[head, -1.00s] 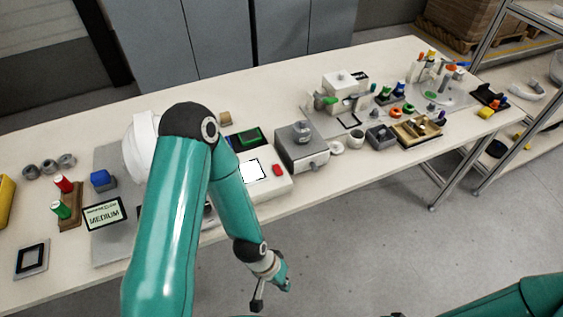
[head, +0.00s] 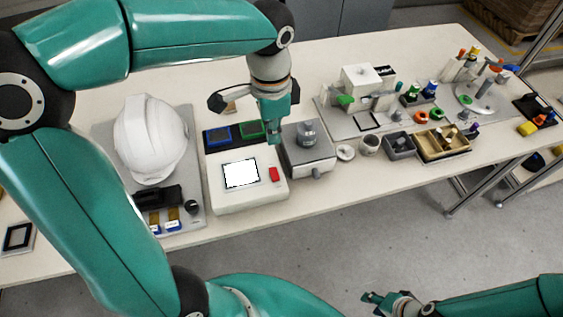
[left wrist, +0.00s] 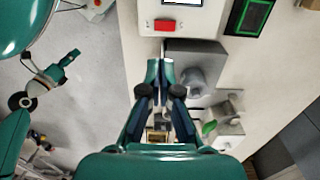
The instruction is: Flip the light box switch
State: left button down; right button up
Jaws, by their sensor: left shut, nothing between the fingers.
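The light box (head: 245,185) is a white box with a lit white panel (head: 240,173) and a red switch (head: 274,174) at the panel's right. In the left wrist view the red switch (left wrist: 165,25) shows at the top, beyond the fingertips. My left gripper (head: 273,138) points down above the table, behind the switch and near the grey box. In the left wrist view its fingers (left wrist: 160,65) are together and empty, apart from the switch. My right gripper (head: 374,302) is low in front of the table, away from the light box; its opening is unclear.
A grey box with a knob (head: 307,158) stands just right of the light box. Blue (head: 218,136) and green (head: 251,130) framed panels lie behind it. A white helmet shell (head: 151,140) is on the left. Small bins and tools crowd the table's right side.

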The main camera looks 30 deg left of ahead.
aim_at(275, 177)
pick_arm(q)
notch_tip(275, 177, down, 14)
jog(key=shift+d+f, duration=0.1)
jog(key=shift+d, duration=0.05)
dwell(0.7)
jog(key=shift+f+b, duration=0.25)
jog(key=shift+b, duration=0.1)
jog(key=shift+s, duration=0.1)
